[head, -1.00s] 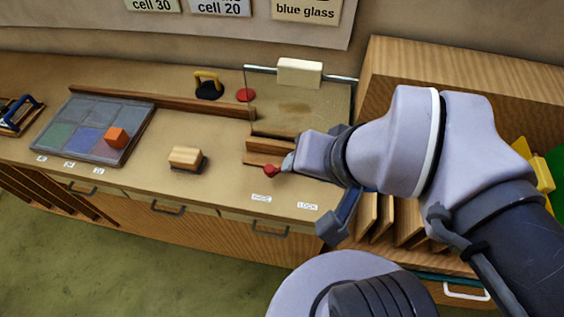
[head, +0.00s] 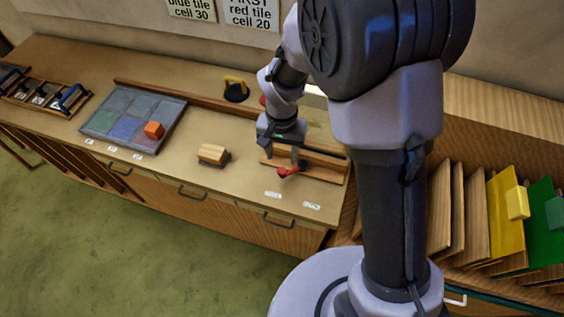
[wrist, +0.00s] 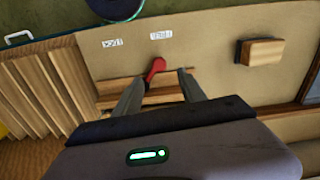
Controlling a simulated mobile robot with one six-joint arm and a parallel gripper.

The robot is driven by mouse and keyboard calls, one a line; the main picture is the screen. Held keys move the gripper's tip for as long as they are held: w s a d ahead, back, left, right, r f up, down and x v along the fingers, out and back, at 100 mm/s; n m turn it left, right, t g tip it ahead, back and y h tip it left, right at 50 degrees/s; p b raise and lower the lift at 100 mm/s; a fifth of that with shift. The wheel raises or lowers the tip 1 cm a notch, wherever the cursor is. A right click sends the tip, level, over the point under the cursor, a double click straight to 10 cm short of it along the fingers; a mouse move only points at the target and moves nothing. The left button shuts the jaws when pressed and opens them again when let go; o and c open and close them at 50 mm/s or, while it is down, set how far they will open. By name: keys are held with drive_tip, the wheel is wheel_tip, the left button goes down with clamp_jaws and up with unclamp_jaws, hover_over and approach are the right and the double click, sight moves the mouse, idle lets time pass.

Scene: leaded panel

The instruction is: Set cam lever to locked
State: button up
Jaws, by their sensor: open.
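The cam lever (head: 289,171) is a small red handle on the front of a wooden fixture (head: 322,170) on the bench. Its red end points toward the FREE label (head: 273,195); the LOCK label (head: 311,206) lies to the right of that. In the wrist view, the red lever (wrist: 155,68) shows between my fingertips, closer to the left one. My gripper (head: 283,157) is open, pointing down just above and behind the lever. I cannot tell whether a finger touches it. My arm hides part of the fixture's back.
A wooden block (head: 213,154) stands on the bench left of the lever. A rack with yellow (head: 503,215) and green sheets stands at right. Bench between block and fixture is clear.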

sight(282, 170)
wheel_tip(282, 170, down, 8)
drive_tip(key=shift+r+b, duration=0.1)
drive_tip(key=shift+b, duration=0.55)
clamp_jaws()
idle(0.9)
